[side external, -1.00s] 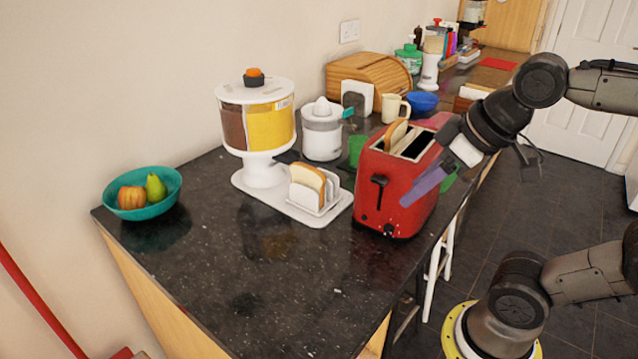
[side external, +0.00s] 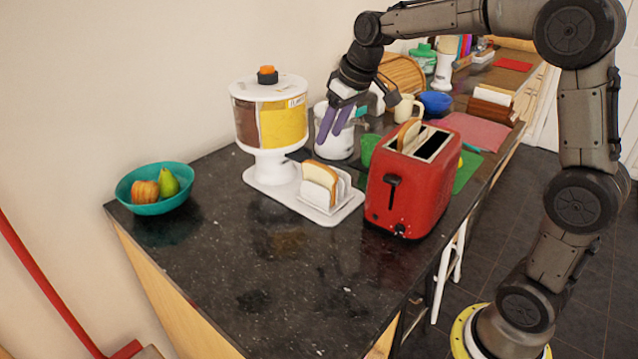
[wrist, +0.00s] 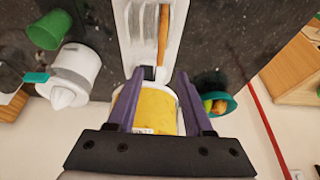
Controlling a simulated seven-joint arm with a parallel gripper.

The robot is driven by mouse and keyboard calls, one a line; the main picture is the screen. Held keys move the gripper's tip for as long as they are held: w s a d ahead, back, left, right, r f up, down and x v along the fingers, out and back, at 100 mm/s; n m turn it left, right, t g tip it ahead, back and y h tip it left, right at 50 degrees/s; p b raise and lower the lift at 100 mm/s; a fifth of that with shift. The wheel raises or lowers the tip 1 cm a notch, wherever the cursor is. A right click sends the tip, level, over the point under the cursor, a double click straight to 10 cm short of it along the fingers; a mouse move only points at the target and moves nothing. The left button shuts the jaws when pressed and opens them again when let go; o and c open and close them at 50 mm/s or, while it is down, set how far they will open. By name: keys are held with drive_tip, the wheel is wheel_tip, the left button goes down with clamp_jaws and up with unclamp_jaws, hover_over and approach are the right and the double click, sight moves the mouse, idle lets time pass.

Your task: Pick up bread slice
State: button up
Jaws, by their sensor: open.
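A bread slice (side external: 320,180) with a brown crust stands upright in a white toast rack (side external: 343,190) on a white tray. In the wrist view the bread slice (wrist: 164,34) shows edge-on beyond the fingertips. Another bread slice (side external: 408,133) sticks up from a slot of the red toaster (side external: 405,190). My gripper (side external: 328,138) is open and empty, with its purple fingers pointing down, above and behind the rack. In the wrist view my gripper (wrist: 159,73) has a clear gap between its fingers. It is apart from the bread.
A dispenser (side external: 270,120) with brown and yellow contents stands close left of my gripper. A white juicer (side external: 340,143) is behind it. A teal fruit bowl (side external: 155,205) sits at the left. The front of the dark counter (side external: 270,265) is clear.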

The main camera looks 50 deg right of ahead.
sight(318, 163)
drive_tip(key=x, duration=1)
drive_tip(key=shift+f, duration=0.2)
clamp_jaws()
